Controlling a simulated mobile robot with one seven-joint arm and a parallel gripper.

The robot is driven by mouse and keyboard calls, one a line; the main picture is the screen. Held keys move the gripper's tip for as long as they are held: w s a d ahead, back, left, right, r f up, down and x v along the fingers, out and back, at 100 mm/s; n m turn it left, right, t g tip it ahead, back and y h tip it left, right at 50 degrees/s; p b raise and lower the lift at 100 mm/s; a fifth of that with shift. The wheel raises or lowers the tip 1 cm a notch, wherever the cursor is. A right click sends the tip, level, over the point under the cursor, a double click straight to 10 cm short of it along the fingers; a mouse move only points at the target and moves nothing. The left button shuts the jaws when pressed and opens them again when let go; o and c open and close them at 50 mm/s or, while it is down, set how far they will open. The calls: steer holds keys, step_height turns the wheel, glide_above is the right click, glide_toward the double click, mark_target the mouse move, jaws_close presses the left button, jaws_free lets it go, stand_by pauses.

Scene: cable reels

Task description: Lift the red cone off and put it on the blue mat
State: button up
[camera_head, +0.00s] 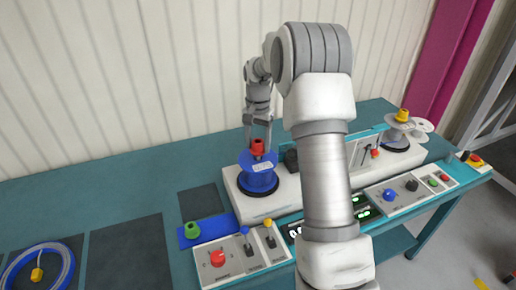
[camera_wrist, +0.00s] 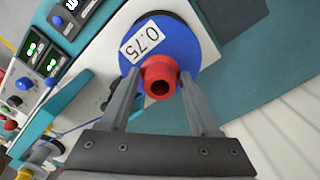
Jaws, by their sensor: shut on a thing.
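The red cone (camera_head: 258,147) is at the top centre of the blue cable reel (camera_head: 258,180), which stands on a white unit. My gripper (camera_head: 258,140) reaches down from above and is shut on the cone. In the wrist view the red cone (camera_wrist: 160,72) shows between my two fingers (camera_wrist: 160,80), over the blue reel (camera_wrist: 185,45) with its "0.75" label. I cannot tell whether the cone is clear of the reel. The blue mat (camera_head: 213,223) lies to the left and nearer, with a green cone (camera_head: 193,231) on its left part.
A control panel (camera_head: 240,255) with knobs and levers runs along the front edge. A coiled blue cable (camera_head: 40,270) lies far left. Another reel with a yellow-orange cone (camera_head: 402,115) stands at right. Dark flat squares lie on the teal bench (camera_head: 130,180).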

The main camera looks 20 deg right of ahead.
steer(key=s+d+r, duration=0.4)
steer(key=d+r, duration=0.5)
steer(key=d, duration=0.2)
steer(key=shift+s+b, duration=0.2)
steer(key=shift+b, duration=0.15)
steer(key=o, duration=0.8)
steer(key=shift+a, duration=0.1)
steer(key=c, duration=0.8)
steer(key=shift+r, duration=0.1)
steer(key=shift+p, duration=0.45)
